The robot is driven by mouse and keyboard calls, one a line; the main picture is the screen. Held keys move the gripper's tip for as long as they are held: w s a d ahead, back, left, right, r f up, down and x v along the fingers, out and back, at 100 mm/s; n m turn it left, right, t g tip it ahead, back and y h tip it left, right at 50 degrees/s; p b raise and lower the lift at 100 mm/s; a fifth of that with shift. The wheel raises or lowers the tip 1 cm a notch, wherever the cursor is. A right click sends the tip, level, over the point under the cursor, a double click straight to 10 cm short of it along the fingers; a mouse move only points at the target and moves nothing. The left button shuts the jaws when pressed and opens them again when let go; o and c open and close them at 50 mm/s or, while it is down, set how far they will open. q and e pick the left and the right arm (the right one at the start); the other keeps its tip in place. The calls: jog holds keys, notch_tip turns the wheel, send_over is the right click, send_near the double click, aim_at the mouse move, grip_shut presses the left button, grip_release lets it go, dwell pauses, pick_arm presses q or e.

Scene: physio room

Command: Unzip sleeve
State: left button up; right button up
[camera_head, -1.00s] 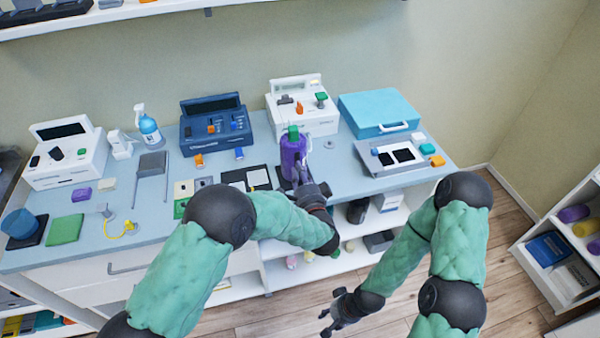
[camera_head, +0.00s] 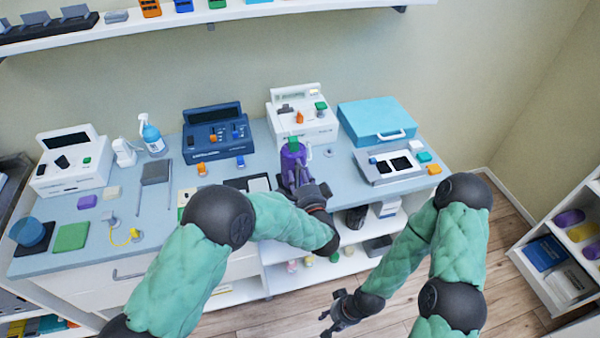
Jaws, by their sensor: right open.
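A purple sleeve-like object (camera_head: 289,158) with a green top stands upright near the front edge of the counter, in front of a white device. I cannot make out a zip on it at this size. My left gripper (camera_head: 299,180) is right at its lower right side. Its fingers overlap the purple object, and I cannot tell whether they touch or grip it. My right gripper (camera_head: 333,318) is open and empty, low in front of the counter, over the floor.
Behind stand a white device (camera_head: 303,126), a dark blue device (camera_head: 214,146) and a teal case (camera_head: 377,118). A grey tray with black pads (camera_head: 372,175) lies to the right. A spray bottle (camera_head: 152,138) stands left. Wooden floor (camera_head: 480,262) is clear at right.

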pick_arm(q)
jog(key=v, duration=1.2)
jog(key=shift+f, duration=0.1)
